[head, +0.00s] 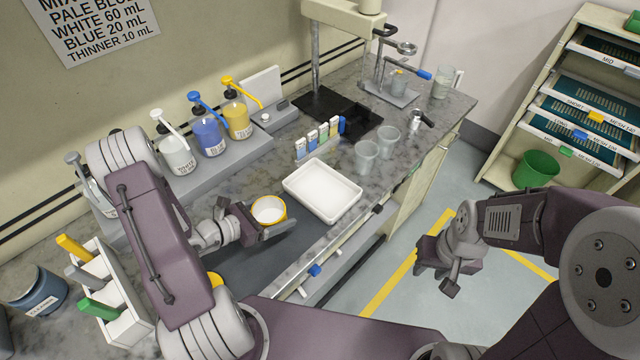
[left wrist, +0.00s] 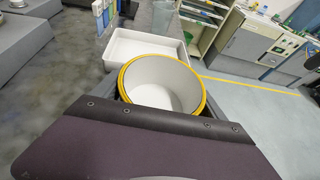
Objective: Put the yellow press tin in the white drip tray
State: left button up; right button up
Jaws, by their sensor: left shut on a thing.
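The yellow press tin (head: 282,212) is a short round tin with a yellow rim and a white inside. My left gripper (head: 268,222) is shut on it, just left of the white drip tray. In the left wrist view the tin (left wrist: 162,86) looks empty and upright, in front of the tray. The white drip tray (head: 322,213) is a shallow rectangle lying on the counter, with nothing in it; it also shows in the left wrist view (left wrist: 117,62). My right gripper (head: 447,272) hangs over the floor at the right, away from the counter; its jaw gap is unclear.
Pump bottles of white, blue (head: 208,137) and yellow ink stand on a grey stand behind. A dark mat (head: 262,262) lies in front. A screen rack (head: 570,110) stands at the right.

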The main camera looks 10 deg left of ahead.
aim_at(276, 203)
pick_arm(q)
jog(key=shift+w+f+n+t+y, duration=0.1)
jog(key=shift+w+n+t+y, duration=0.2)
jog(key=shift+w+n+y, duration=0.1)
jog(key=w+n+y+b, duration=0.1)
jog(key=w+b, duration=0.1)
jog(key=w, duration=0.1)
jog(key=shift+t, duration=0.4)
jog(key=w+d+r+m+g+h+b, duration=0.1)
jog(key=d+r+b, duration=0.25)
jog(key=d, duration=0.65)
jog(key=d+r+m+g+h+b, duration=0.1)
jog(key=d+r+b, duration=0.25)
jog(key=d, duration=0.65)
jog(key=w+a+f, duration=0.2)
jog(key=w+f, duration=0.1)
jog(key=w+a+f+p, duration=0.1)
jog(key=w+a+f, duration=0.2)
jog(key=w+a+f+p, duration=0.1)
jog(key=w+a+f, duration=0.2)
jog(key=f, duration=0.1)
jog(key=shift+w+a+f, duration=0.1)
jog(key=shift+f, duration=0.25)
jog(key=shift+f+b, duration=0.5)
jog(key=shift+b, duration=0.1)
jog(key=shift+r, duration=0.1)
jog(key=o, duration=2)
